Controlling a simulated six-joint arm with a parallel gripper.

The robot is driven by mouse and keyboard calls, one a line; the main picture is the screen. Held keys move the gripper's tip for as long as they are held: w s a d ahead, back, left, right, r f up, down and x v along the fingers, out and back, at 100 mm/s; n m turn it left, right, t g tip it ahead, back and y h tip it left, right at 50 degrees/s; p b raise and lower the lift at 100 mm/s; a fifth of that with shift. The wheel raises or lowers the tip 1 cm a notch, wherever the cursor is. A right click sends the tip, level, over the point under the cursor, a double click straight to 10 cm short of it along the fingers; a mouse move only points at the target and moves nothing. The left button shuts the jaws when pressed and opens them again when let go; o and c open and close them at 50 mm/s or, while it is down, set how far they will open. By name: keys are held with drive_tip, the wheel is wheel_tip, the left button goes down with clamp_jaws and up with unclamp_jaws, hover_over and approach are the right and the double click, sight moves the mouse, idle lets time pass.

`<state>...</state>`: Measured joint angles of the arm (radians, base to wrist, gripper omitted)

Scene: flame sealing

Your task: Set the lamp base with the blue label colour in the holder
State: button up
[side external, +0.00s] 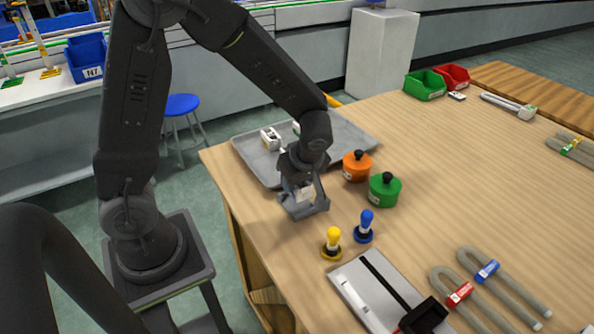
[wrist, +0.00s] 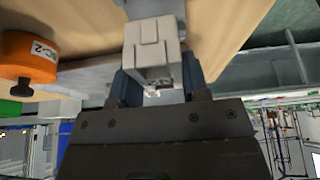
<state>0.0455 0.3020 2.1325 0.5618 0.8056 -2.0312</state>
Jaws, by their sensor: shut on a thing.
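My gripper (side external: 304,190) is over the near left part of the wooden table, pointing down. It is shut on a small whitish block, the lamp base (side external: 305,194). In the wrist view the pale block (wrist: 153,50) sits between the two dark fingers (wrist: 160,84); no label colour shows on it. A grey bracket-like shape (side external: 304,210) lies right under the fingers; I cannot tell whether it is the holder or whether the block touches it. Another white block (side external: 270,138) and one with a green patch (side external: 297,128) are on the grey tray (side external: 345,132).
An orange round container (side external: 356,167) and a green one (side external: 384,190) stand right of my gripper. A yellow-knobbed piece (side external: 333,240) and a blue-knobbed piece (side external: 365,225) stand nearer. A flat grey board (side external: 355,287) and bent tubes (side external: 500,278) lie in front. The table's right middle is clear.

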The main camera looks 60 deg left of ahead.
drive_tip(key=shift+f, duration=2)
drive_tip(key=o, duration=1)
drive_tip(key=shift+r, duration=0.1)
drive_tip(key=v, duration=1.3)
drive_tip(key=shift+d+r, duration=0.1)
drive_tip(key=shift+r, duration=0.25)
